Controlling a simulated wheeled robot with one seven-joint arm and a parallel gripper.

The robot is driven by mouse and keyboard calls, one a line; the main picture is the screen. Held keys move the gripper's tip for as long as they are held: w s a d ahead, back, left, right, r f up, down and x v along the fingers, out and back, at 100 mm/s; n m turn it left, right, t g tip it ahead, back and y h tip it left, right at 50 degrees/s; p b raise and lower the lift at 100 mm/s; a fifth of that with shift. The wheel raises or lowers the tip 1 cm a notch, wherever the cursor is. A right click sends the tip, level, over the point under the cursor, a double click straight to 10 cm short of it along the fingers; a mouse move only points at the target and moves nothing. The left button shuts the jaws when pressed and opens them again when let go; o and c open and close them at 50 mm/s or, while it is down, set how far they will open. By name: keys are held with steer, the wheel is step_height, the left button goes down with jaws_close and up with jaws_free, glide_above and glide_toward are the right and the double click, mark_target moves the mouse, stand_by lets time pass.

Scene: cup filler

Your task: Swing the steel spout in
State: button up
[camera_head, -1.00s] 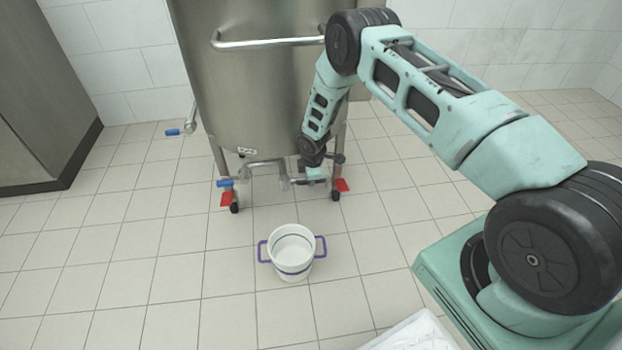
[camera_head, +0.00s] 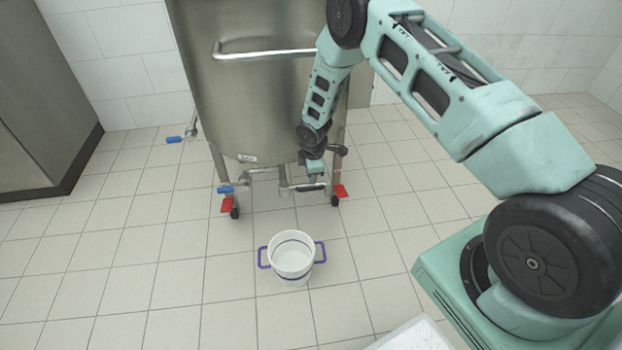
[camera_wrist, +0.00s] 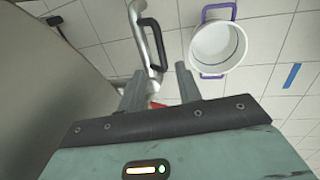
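The steel spout (camera_head: 284,188) hangs from piping under the big steel vessel (camera_head: 245,120). It carries a black grip (camera_head: 312,187) on its right side. In the wrist view the spout (camera_wrist: 138,22) runs down the upper middle, with the black grip (camera_wrist: 154,40) beside it. My gripper (camera_head: 316,184) is over the right end of the grip, in front of the vessel's right leg. In the wrist view my gripper (camera_wrist: 160,80) is open, its two fingers apart, with the grip's lower end showing in the gap. I cannot tell whether either finger touches it.
A white pail (camera_head: 291,262) with purple handles stands on the floor in front of the vessel. A blue-handled valve (camera_head: 228,189) is left of the spout. Red pedals (camera_head: 341,191) sit by the vessel's legs.

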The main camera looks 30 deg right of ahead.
step_height(320, 180, up, 10)
steer(key=s+p, duration=0.1)
steer(key=s, duration=0.1)
steer(key=shift+a+p, duration=0.3)
steer(key=shift+p, duration=0.1)
